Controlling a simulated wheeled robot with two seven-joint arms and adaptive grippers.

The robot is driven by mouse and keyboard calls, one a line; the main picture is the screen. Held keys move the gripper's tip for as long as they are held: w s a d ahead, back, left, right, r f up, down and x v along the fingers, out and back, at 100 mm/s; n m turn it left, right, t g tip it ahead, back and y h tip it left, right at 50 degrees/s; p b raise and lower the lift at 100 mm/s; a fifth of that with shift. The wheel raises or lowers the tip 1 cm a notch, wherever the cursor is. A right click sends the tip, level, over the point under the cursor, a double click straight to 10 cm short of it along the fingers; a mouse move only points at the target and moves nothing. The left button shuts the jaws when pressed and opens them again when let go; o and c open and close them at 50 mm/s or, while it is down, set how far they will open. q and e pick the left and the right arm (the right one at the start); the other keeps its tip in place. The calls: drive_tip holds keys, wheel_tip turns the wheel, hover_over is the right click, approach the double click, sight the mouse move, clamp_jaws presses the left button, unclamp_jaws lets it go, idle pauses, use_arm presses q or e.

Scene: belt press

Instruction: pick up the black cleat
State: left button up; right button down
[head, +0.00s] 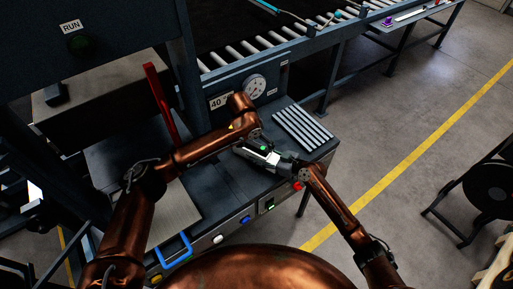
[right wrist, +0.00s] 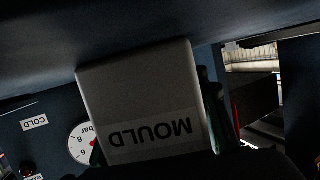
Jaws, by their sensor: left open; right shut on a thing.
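I cannot make out the black cleat with certainty. My right gripper (head: 273,160) is shut on a pale grey block marked MOULD (right wrist: 140,85), which fills the middle of the right wrist view with its lettering upside down. In the head view only a small pale part of the block shows between the grippers, above the dark bench top. My left gripper (head: 257,143) is open, close beside the right gripper. The arms partly hide its fingers, and I cannot tell whether it touches the block.
Several grey bars (head: 303,127) lie on the bench's right side. A small dark block (head: 56,93) sits on a beige surface at left. A red lever (head: 158,100) stands near my left arm. A gauge (head: 254,87) and roller conveyor (head: 265,45) are behind. The right floor has free room.

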sight(256, 145)
use_arm(q)
drive_tip(key=shift+x, duration=1.8)
drive_tip(key=shift+a, duration=0.1)
drive_tip(key=shift+c, duration=0.7)
drive_tip(key=c, duration=1.2)
wheel_tip(256, 145, up, 10)
drive_tip(key=shift+r, duration=0.1)
use_arm(e)
drive_tip(key=c, duration=1)
unclamp_jaws()
drive_tip(key=shift+c, duration=0.2)
